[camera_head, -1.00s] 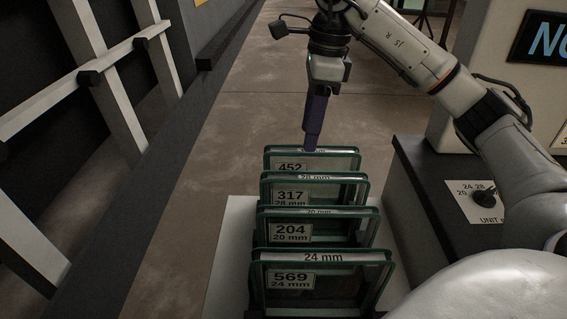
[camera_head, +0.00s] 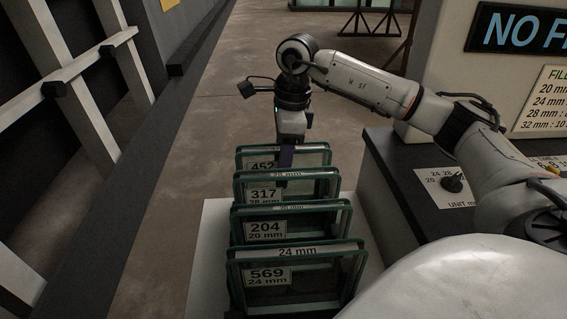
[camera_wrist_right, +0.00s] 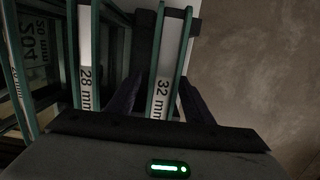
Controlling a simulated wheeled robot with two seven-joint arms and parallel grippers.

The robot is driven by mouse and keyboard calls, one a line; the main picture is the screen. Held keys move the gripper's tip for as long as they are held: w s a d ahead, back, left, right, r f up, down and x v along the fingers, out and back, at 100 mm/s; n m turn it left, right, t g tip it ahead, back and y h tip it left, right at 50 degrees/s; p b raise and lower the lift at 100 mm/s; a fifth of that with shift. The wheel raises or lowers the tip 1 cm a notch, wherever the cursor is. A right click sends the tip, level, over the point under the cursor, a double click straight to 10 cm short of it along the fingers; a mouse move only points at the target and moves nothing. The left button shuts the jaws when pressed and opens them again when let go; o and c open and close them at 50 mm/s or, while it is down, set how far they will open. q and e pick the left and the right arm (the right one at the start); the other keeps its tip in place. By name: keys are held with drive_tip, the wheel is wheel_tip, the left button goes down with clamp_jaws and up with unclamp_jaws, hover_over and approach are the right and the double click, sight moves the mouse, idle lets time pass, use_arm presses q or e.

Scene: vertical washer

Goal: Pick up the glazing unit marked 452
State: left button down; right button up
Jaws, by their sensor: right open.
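The glazing unit marked 452 (camera_head: 262,165) stands upright at the back of a row of green-edged units; its label is partly covered by the unit in front. In the right wrist view its top edge reads 32 mm (camera_wrist_right: 162,92). My right gripper (camera_head: 285,160) points down over this unit. In the right wrist view its open dark fingers (camera_wrist_right: 160,100) sit on either side of the 32 mm edge, with gaps showing; I cannot tell whether either touches it. My left gripper is not in view.
Units 317 (camera_head: 264,195), 204 (camera_head: 265,228) and 569 (camera_head: 267,274) stand close in front, on a pale base (camera_head: 207,245). The 28 mm edge (camera_wrist_right: 86,75) is beside my left-hand finger in the wrist view. A dark-topped counter (camera_head: 400,190) with a dial is at the right.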

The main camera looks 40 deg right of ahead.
clamp_jaws()
idle(1.3)
drive_tip(key=shift+w+r, duration=0.1)
drive_tip(key=shift+r, duration=0.15)
